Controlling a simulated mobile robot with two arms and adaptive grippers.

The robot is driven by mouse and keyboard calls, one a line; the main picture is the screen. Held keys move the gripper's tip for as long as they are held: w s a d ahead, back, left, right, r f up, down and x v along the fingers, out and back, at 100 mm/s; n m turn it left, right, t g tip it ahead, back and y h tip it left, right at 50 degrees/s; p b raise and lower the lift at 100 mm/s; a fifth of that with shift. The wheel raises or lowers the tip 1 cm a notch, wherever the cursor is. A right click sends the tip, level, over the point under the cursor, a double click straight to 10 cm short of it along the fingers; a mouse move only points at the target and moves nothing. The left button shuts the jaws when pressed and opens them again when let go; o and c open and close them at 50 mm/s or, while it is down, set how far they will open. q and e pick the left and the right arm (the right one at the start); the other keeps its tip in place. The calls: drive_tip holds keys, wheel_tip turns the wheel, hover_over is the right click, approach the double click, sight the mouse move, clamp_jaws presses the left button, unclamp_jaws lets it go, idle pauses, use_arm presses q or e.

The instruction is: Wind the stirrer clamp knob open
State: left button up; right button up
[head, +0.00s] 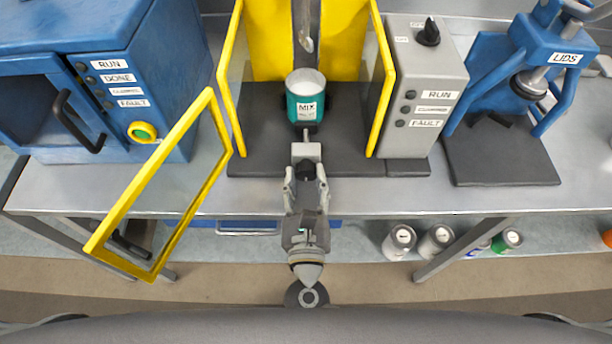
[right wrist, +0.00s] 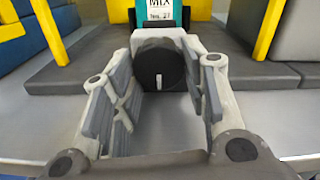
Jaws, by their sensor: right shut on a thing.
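The clamp knob (right wrist: 159,68) is a round black knob with a short white upright mark, facing me on a pale grey clamp block (right wrist: 155,36). In the head view the block (head: 306,151) sits at the front of the stirrer's dark base. My right gripper (head: 306,176) reaches straight in from the front and is shut on the knob, one finger on each side; its fingers also show in the right wrist view (right wrist: 166,84). A teal can (head: 306,108) labelled MIX stands upright just behind the clamp, under the stirrer shaft (head: 304,28). My left gripper is out of view.
The yellow guard door (head: 150,182) hangs open over the bench edge at left. A grey control box (head: 414,88) stands right of the stirrer. A blue cabinet (head: 120,85) is at left, a blue lid press (head: 500,65) at right. Several cans stand on the lower shelf.

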idle(0.3)
drive_tip(key=o, duration=1)
drive_tip(key=shift+o, duration=0.2)
drive_tip(key=s, duration=1.2)
drive_tip(key=shift+n, duration=0.3)
